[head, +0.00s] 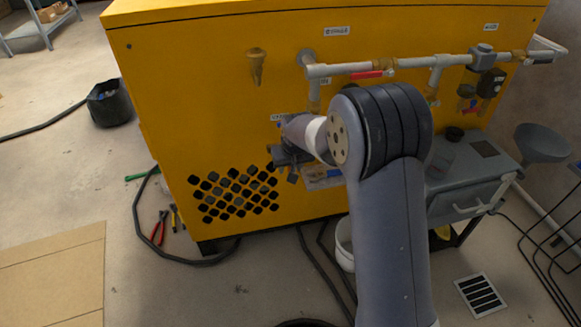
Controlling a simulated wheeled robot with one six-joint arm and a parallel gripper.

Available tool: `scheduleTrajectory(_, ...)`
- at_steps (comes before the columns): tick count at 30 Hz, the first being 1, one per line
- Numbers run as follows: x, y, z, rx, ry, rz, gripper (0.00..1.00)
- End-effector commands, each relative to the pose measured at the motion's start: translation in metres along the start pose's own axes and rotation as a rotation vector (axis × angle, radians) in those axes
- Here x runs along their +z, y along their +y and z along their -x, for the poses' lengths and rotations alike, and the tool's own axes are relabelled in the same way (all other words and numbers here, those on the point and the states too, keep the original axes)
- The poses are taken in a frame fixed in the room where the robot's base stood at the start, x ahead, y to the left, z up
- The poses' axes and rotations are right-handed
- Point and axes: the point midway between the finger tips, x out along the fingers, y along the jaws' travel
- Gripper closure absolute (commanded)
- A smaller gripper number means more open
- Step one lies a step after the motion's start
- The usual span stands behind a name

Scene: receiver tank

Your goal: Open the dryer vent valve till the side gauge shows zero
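A yellow cabinet (200,100) fills the middle of the head view, with grey pipes and brass fittings on its face. A red lever handle (371,74) lies along the upper pipe (345,68). A dark round fitting (491,83) at the right may be a gauge; I cannot read it. I cannot tell which part is the dryer vent valve, or whether my gripper touches anything or is open.
A grey cart (468,175) and a grey funnel (541,143) stand at the right. A white bucket (345,243) is partly behind my arm. Red pliers (160,228), hoses and a floor drain (480,295) are on the floor. A cardboard sheet (55,275) lies at the left.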

Motion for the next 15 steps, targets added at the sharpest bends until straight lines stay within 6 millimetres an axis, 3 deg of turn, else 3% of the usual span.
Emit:
scheduleTrajectory(6,-0.0003,0.0000,0.0004,0.000,0.001,0.000,0.64)
scheduleTrajectory(15,-0.0002,0.0000,0.0005,0.000,0.000,0.000,0.89)
